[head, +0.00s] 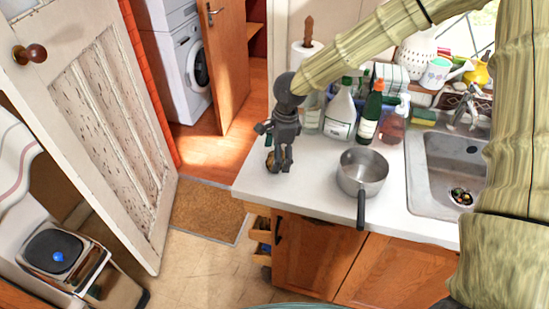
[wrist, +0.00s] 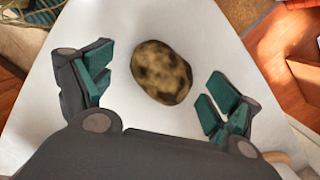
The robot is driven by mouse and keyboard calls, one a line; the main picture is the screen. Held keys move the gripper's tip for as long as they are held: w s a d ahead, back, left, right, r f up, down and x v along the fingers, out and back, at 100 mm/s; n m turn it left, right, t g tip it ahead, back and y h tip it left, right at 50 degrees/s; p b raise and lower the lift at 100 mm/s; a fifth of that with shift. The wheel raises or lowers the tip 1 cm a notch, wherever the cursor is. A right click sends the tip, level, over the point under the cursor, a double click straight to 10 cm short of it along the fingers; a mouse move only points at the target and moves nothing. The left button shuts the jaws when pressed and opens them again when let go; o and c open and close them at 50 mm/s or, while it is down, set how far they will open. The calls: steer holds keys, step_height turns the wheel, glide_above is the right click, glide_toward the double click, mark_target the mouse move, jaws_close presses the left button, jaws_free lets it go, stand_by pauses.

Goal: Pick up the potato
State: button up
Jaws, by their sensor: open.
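The potato (wrist: 161,72) is brown with dark patches and lies on the white countertop (wrist: 110,35). In the wrist view it sits between and a little beyond the teal-padded fingers of my gripper (wrist: 160,93), which are spread open and show no contact with it. In the head view my gripper (head: 278,160) points down over the left end of the counter. The potato (head: 270,160) is mostly hidden there behind the gripper fingers.
A steel saucepan (head: 362,172) stands right of my gripper, its handle over the counter's front edge. Several bottles (head: 341,112) stand behind it. A sink (head: 447,172) is further right. The counter's left edge is close to the potato.

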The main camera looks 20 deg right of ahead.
steer(key=shift+s+f, duration=0.15)
steer(key=shift+f, duration=0.05)
steer(key=shift+w+f, duration=0.45)
steer(key=shift+f, duration=0.15)
steer(key=shift+s+r, duration=0.1)
steer(key=shift+c, duration=0.2)
steer(key=shift+s+a+r, duration=0.1)
steer(key=shift+s, duration=0.05)
steer(key=c, duration=1.1)
steer(key=shift+r, duration=0.1)
